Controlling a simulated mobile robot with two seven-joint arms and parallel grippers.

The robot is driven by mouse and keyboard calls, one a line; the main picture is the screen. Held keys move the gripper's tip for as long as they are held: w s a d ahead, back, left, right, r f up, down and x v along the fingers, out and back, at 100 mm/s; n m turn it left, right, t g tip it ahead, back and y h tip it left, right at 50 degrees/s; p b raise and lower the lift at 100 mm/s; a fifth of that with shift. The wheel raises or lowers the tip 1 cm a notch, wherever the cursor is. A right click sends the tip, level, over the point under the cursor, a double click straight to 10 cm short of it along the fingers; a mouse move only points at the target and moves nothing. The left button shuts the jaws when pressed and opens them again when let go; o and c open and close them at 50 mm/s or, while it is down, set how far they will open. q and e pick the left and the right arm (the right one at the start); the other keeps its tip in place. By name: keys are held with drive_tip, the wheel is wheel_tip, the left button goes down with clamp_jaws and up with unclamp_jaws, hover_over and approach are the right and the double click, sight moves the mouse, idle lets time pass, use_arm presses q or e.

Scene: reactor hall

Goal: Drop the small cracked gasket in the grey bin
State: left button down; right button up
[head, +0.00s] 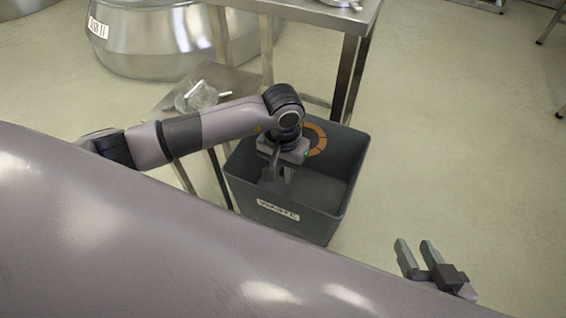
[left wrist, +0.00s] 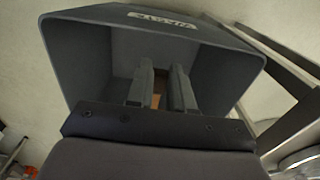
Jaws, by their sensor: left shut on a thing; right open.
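The grey bin (head: 345,200), labelled WASTE, stands on the floor; it also fills much of the left wrist view (left wrist: 75,70). My left gripper (head: 276,174) points down inside the bin's outline, and its fingers also show in the left wrist view (left wrist: 160,85). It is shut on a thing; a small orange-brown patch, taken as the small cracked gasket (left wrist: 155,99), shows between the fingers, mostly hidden. An orange ring part (head: 319,138) with dark breaks shows behind my left wrist; I cannot tell whether it is the same piece. My right gripper (head: 416,250) is open and empty, right of the bin.
A steel table (head: 330,15) stands behind the bin, its leg close to the bin's back corner. A lower stand (head: 225,78) with a clear glass-like item (head: 198,97) is behind my left arm. A large steel vessel (head: 150,45) is at back left. The floor on the right is clear.

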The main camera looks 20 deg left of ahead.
use_arm(q)
drive_tip(key=shift+f, duration=0.15)
drive_tip(key=c, duration=0.9)
unclamp_jaws()
wheel_tip(320, 180, up, 6)
drive_tip(key=p, duration=0.4)
